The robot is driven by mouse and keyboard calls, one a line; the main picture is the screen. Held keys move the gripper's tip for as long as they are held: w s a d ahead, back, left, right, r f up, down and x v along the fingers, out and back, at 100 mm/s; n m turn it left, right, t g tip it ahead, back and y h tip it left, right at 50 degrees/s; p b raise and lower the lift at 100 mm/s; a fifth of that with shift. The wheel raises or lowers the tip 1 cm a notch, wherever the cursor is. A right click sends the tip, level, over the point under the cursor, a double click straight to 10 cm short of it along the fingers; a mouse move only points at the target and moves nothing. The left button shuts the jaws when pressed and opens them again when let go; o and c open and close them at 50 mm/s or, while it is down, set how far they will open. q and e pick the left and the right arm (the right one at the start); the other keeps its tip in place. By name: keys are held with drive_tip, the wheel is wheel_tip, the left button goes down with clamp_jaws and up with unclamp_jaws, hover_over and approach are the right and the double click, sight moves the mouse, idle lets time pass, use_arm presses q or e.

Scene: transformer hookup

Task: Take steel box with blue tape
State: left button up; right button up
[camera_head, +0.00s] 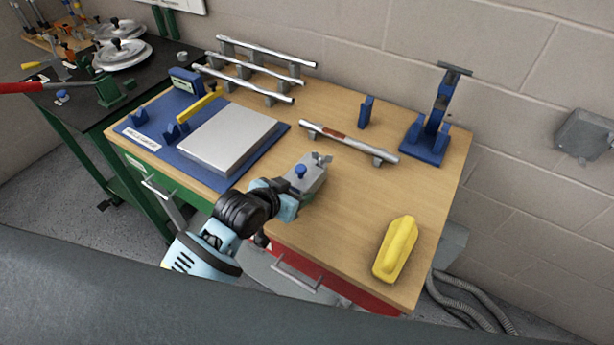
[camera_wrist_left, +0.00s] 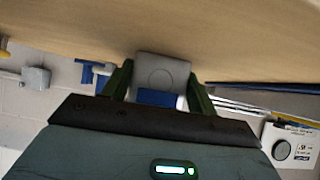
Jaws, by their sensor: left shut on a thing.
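My left gripper (camera_head: 316,162) reaches in from the lower left over the front middle of the wooden bench. In the left wrist view its two green fingers (camera_wrist_left: 160,88) are shut on a grey steel box (camera_wrist_left: 162,68) with a band of blue tape (camera_wrist_left: 157,97) near the gripper's palm. The wooden surface fills the upper part of that view, behind the box. In the head view the held box is hard to tell apart from the grey gripper parts. I cannot tell if it touches the bench. My right gripper is not in view.
A steel plate (camera_head: 228,138) lies on a blue base left of the gripper. A steel bar (camera_head: 348,142) lies behind it, with several bars further back. A blue stand (camera_head: 428,140) is at the back right. A yellow handled block (camera_head: 396,248) sits front right. Bare wood lies between.

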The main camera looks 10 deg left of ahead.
sight(297, 170)
use_arm(q)
drive_tip(key=shift+r, duration=3.6)
